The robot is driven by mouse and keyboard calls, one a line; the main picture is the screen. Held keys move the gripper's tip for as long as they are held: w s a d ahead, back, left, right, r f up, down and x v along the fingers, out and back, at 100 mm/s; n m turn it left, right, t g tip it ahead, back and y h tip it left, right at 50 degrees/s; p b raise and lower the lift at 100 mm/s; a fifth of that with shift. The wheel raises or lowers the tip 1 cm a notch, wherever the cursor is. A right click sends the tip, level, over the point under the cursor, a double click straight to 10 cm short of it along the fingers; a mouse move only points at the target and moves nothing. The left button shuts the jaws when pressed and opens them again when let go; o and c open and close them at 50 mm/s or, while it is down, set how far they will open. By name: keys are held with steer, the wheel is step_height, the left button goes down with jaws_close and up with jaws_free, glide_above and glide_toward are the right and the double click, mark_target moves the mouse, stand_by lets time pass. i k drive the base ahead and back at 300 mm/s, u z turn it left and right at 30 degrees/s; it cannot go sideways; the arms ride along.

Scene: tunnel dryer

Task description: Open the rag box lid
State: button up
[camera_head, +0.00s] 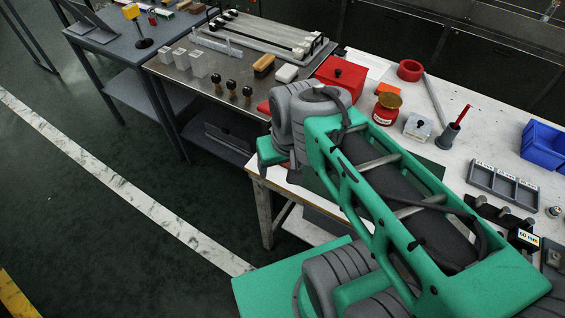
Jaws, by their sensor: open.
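A red box (339,77) with a small black knob on top, which looks like the rag box, stands on the white worktop near its back left corner. Its lid looks shut. My green and grey arm crosses the view from the lower right and ends in front of the box, overlapping its lower edge. My gripper does not show; it is hidden behind or below the arm. How far it is from the lid cannot be told.
A red jar (387,110), a red tape roll (410,70), a pen cup (447,136), a grey divided tray (503,185) and blue bins (543,147) stand to the right. The floor at left is clear.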

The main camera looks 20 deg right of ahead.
mark_target(334, 69)
steer(key=k, duration=1.05)
steer(key=u, duration=0.45)
steer(key=i, duration=1.3)
steer(key=u, duration=0.05)
